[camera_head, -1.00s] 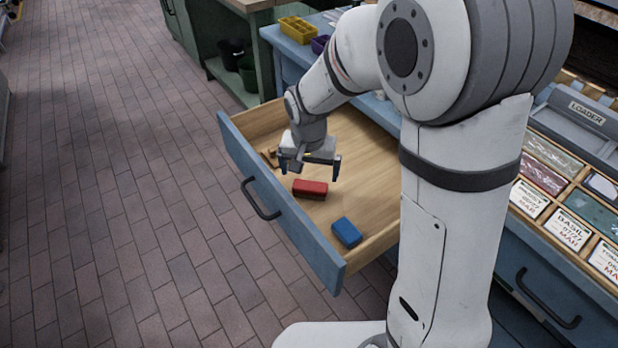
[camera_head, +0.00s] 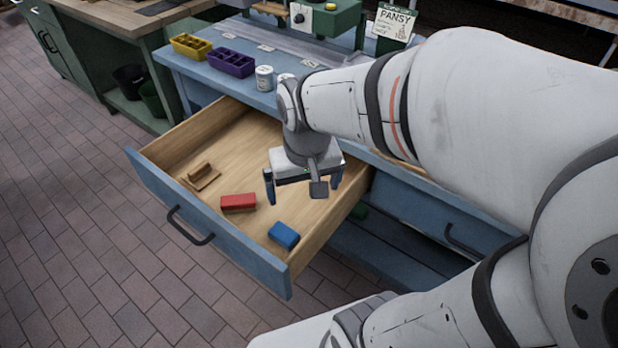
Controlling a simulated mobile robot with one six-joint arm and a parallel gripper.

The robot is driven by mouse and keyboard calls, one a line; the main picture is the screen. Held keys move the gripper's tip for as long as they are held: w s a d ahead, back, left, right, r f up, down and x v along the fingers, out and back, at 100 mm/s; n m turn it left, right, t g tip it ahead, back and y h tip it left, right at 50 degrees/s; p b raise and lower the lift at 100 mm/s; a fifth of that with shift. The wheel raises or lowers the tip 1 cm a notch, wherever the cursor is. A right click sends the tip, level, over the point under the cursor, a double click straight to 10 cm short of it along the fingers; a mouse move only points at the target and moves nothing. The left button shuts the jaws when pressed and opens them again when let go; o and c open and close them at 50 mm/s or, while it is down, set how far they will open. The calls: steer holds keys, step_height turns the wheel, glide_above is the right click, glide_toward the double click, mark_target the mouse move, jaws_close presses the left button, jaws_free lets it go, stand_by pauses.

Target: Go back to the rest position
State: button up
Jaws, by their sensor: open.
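My gripper (camera_head: 303,190) points down over the right part of an open drawer (camera_head: 215,248). Its two fingers are spread apart with nothing between them. It appears to be above the drawer floor, apart from the blocks. A red block (camera_head: 238,203) lies in the drawer, left of and below my gripper in the picture. A blue block (camera_head: 284,235) lies near the drawer's front right corner. A small wooden piece with a raised handle (camera_head: 200,176) lies at the drawer's left side.
The blue bench top (camera_head: 215,82) behind the drawer holds a yellow tray (camera_head: 191,46), a purple tray (camera_head: 231,62) and a white can (camera_head: 264,78). A PANSY sign (camera_head: 391,24) stands farther back. The brick floor (camera_head: 70,230) at left is clear.

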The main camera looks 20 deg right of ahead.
steer(key=s, duration=0.1)
steer(key=s+d, duration=0.1)
steer(key=s, duration=0.1)
steer(key=shift+s+d, duration=0.3)
